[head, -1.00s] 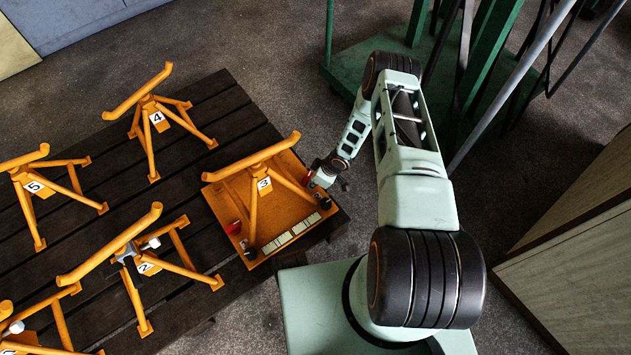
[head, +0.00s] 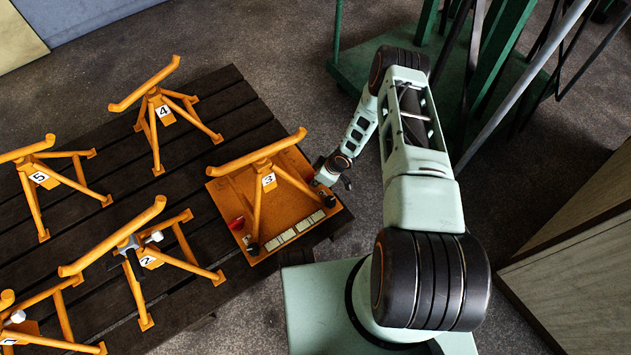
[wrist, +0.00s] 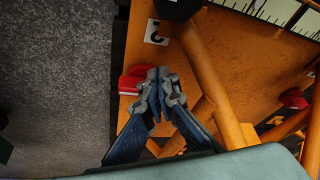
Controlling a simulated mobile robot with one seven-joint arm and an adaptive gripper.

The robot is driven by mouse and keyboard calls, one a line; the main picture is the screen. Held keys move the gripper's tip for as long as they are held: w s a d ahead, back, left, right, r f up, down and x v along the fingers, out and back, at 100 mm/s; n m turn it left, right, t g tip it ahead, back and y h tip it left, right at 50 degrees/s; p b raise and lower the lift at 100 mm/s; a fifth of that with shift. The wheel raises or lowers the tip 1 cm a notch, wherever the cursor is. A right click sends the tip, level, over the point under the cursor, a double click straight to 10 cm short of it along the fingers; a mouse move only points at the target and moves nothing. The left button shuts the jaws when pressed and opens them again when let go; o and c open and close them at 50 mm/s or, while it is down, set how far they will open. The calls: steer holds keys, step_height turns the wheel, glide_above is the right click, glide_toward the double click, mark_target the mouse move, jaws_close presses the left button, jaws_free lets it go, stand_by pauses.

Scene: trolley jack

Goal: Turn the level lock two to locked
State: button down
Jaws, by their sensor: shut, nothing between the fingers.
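In the head view, an orange stand labelled 3 (head: 257,162) stands on an orange base plate (head: 225,193). The plate bears a red lock piece (head: 236,224) at its left edge. My gripper (head: 324,175) is at the plate's right edge. In the wrist view, my gripper (wrist: 159,78) is shut and empty. Its tips are close to one red piece (wrist: 133,82) at the plate's edge; I cannot tell whether they touch. Another red piece (wrist: 294,99) lies farther right, behind the stand's legs.
Orange stands labelled 2 (head: 112,241), 4 (head: 145,84) and 5 (head: 28,149) stand on the dark slatted table (head: 208,95). A ruled scale strip (head: 296,229) runs along the plate's front. A green frame (head: 345,72) stands behind my arm. A wooden cabinet (head: 570,270) is at right.

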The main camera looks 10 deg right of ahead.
steer(key=shift+w, duration=0.1)
steer(key=shift+w+d+f+b, duration=0.1)
steer(key=shift+w+d+b, duration=0.2)
steer(key=shift+b, duration=0.6)
steer(key=shift+w+d+b, duration=0.2)
steer(key=shift+b, duration=0.35)
steer(key=shift+s+d, duration=0.1)
